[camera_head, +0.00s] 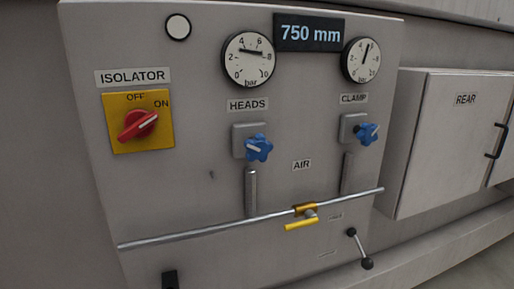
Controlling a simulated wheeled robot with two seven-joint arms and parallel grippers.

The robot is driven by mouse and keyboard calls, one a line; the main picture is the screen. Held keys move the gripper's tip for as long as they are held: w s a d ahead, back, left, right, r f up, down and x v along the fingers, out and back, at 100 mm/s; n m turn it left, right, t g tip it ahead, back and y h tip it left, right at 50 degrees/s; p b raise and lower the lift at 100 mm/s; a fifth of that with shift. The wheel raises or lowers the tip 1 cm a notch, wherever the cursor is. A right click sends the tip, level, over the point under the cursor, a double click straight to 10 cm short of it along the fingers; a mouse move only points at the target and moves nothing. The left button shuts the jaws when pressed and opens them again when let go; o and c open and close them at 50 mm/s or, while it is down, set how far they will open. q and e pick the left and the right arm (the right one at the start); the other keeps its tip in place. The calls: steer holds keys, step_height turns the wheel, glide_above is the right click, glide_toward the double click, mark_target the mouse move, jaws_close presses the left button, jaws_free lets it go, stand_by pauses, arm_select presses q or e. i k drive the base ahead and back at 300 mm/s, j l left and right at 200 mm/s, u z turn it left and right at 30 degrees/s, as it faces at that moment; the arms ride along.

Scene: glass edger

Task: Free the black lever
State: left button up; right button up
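A lever with a metal rod and a black ball at each end (360,249) sits low on the right of the grey machine panel (200,200). Its rod slants down to the right. A dark black piece (170,279) shows at the bottom left edge, cut off by the frame, and I cannot tell what it is. Neither of my grippers is in view.
A red isolator knob (138,125) points towards ON. Blue knobs for HEADS (258,148) and CLAMP (367,133) sit under dials. A pipe (200,234) crosses the panel; its yellow valve handle (301,225) lies roughly along it. A REAR cabinet (450,150) stands right.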

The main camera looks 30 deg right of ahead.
mark_target(367, 263)
steer(key=z, duration=2)
